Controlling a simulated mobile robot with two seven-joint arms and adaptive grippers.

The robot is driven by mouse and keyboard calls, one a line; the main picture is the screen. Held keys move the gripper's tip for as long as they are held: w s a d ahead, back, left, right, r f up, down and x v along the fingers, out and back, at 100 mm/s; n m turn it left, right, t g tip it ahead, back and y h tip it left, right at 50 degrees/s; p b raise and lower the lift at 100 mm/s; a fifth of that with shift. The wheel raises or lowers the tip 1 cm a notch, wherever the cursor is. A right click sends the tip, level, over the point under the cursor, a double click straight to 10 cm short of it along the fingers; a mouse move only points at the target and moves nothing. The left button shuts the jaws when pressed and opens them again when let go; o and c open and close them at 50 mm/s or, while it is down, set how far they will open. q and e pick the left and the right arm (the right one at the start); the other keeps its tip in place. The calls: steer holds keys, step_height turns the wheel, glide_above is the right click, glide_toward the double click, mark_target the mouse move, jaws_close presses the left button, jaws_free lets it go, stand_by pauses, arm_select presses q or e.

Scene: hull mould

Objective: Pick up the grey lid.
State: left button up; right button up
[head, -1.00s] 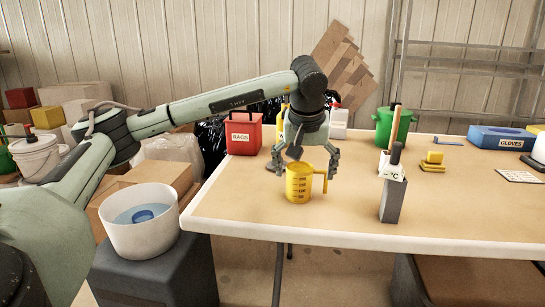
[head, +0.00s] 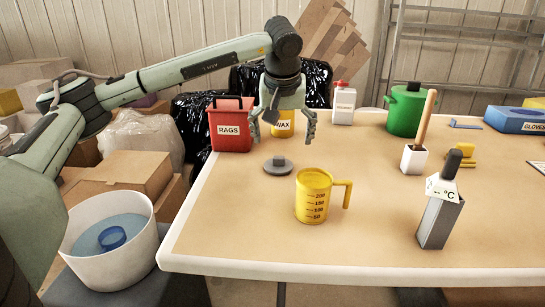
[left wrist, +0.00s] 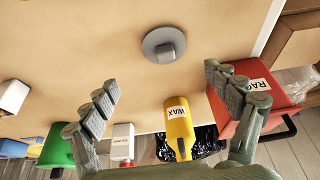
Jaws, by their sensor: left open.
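The grey lid (head: 278,165) lies flat on the table, a round disc with a raised knob on top. It stands alone, left of and behind the yellow measuring jug (head: 313,196). My left gripper (head: 282,132) is open and empty above the table, over the area just behind the lid. In the left wrist view the lid (left wrist: 164,45) shows beyond the spread fingers (left wrist: 160,92), not between their tips and not touched. My right gripper is not in view.
A red RAGS bin (head: 231,125) and a yellow WAX container (head: 283,124) stand close behind the gripper. A white bottle (head: 343,103), a green pot (head: 406,110) and a grey thermometer block (head: 440,222) stand further right. The front left of the table (head: 230,215) is clear.

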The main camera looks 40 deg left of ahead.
mark_target(279, 156)
arm_select(q)
steer(key=shift+w+a+f, duration=0.1)
steer(key=shift+w+a, duration=0.1)
steer(key=shift+w+a+f, duration=0.1)
steer(key=shift+f, duration=0.15)
steer(key=x, duration=0.4)
steer(key=s+x, duration=0.1)
steer(key=x, duration=0.2)
steer(key=shift+a+f, duration=0.1)
steer(key=shift+a, duration=0.05)
steer(key=shift+c, duration=0.3)
steer(key=c, duration=1)
